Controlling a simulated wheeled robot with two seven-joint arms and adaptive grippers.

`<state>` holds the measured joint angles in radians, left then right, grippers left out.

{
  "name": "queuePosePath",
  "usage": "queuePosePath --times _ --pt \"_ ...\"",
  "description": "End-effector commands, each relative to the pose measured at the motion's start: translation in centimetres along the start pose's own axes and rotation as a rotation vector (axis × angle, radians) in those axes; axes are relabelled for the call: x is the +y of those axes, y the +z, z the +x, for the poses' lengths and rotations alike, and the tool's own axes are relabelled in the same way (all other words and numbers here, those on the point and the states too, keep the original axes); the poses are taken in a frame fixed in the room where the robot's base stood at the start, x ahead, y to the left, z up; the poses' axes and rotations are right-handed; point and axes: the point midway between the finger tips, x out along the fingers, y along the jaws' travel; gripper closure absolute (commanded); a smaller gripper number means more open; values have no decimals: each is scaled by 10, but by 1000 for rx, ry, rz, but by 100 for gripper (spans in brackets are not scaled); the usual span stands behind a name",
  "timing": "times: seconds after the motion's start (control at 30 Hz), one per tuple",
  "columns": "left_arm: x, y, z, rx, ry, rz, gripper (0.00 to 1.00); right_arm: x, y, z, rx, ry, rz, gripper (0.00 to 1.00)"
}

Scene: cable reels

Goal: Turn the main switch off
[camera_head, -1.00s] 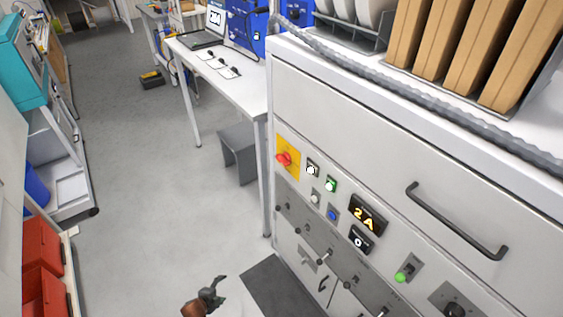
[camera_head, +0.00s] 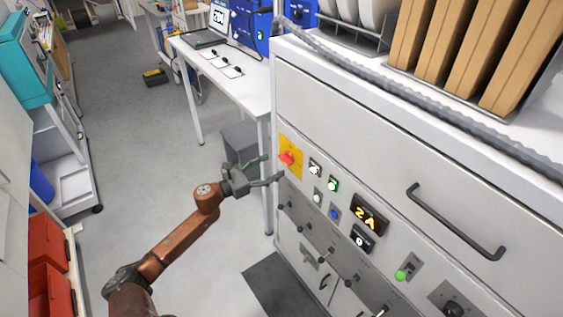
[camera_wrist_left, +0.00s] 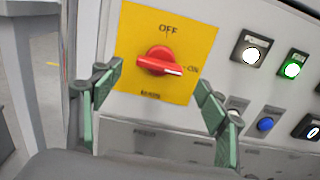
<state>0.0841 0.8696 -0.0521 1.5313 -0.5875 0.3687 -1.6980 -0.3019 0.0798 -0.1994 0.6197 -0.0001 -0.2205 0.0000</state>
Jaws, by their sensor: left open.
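The main switch is a red rotary knob (camera_head: 287,158) on a yellow plate (camera_head: 291,148) at the upper left of the grey panel. In the left wrist view the knob (camera_wrist_left: 160,62) shows in front, with its white-marked end pointing right to "ON"; "OFF" is printed at the top of the plate (camera_wrist_left: 190,35). My left gripper (camera_head: 275,170) is open and empty, just left of the switch in the head view. In the wrist view its two green-padded fingers (camera_wrist_left: 160,95) stand either side of the knob, apart from it. My right gripper is not in view.
White, green and blue buttons (camera_head: 333,184) and a lit "2 A" display (camera_head: 368,215) sit right of the switch. A drawer handle (camera_head: 457,222) sticks out further right. A white table (camera_head: 225,72) stands behind.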

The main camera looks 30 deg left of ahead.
Motion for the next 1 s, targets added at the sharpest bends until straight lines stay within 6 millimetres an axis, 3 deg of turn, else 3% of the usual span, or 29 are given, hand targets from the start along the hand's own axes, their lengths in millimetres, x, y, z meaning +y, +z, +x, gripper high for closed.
queuePosePath --times 0.1,0.3,0.67,1.0 --pt "0 1 21 -3 -1 -2 32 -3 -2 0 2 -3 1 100" --pt "1 0 44 -1 1 -4 32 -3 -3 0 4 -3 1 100" --pt "1 -1 50 0 2 -5 32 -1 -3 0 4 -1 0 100" --pt "1 -1 50 0 2 -5 54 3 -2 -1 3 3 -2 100"
